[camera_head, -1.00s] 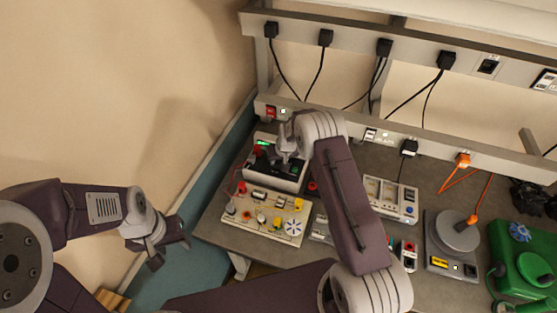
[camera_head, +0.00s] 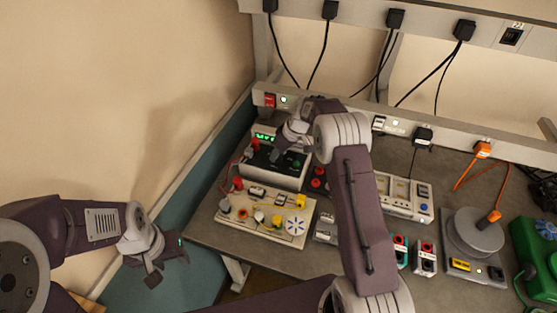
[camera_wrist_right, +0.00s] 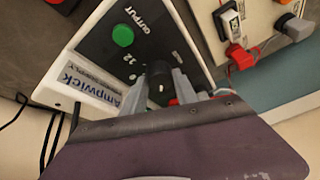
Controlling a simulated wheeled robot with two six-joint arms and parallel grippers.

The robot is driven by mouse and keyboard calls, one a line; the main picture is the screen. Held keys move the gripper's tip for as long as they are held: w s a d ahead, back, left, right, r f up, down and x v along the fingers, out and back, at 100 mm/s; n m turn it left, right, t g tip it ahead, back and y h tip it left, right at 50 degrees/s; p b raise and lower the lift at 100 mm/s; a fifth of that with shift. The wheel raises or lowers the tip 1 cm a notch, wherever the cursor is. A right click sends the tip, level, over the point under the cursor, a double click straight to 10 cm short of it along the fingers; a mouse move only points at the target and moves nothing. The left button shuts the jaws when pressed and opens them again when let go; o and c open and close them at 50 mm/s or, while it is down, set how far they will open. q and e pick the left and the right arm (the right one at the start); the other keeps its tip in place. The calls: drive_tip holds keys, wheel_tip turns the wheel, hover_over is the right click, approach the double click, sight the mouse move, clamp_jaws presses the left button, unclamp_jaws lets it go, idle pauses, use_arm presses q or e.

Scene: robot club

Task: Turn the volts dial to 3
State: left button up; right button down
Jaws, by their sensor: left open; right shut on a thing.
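The power supply (camera_head: 272,177), a white box with a dark panel and a green lit display (camera_head: 264,137), stands at the back left of the bench. In the right wrist view its panel (camera_wrist_right: 98,48) shows a green OUTPUT button (camera_wrist_right: 123,35), a "12" mark and the Ampwick label. My right gripper (camera_head: 279,153) is over the panel. In the wrist view its fingers (camera_wrist_right: 163,84) are shut on a black dial (camera_wrist_right: 159,73). The dial's name and setting cannot be read. My left gripper (camera_head: 170,258) is open and empty, left of the bench, far from the dial.
A cream circuit board (camera_head: 250,226) with several parts lies in front of the power supply, joined by a red lead. A multi-switch unit (camera_head: 403,197), a round-plate device (camera_head: 474,240) and a green case (camera_head: 535,262) are to the right. A socket rail runs behind.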

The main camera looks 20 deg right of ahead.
drive_tip(key=shift+w+n+g+y+b, duration=0.1)
drive_tip(key=shift+n+g+y+b, duration=0.2)
drive_tip(key=shift+n, duration=0.8)
drive_tip(key=c, duration=0.9)
unclamp_jaws()
drive_tip(key=shift+c, duration=0.2)
drive_tip(key=shift+d, duration=0.1)
drive_tip(key=shift+r, duration=0.15)
drive_tip(key=b+v, duration=0.1)
drive_tip(key=v, duration=0.8)
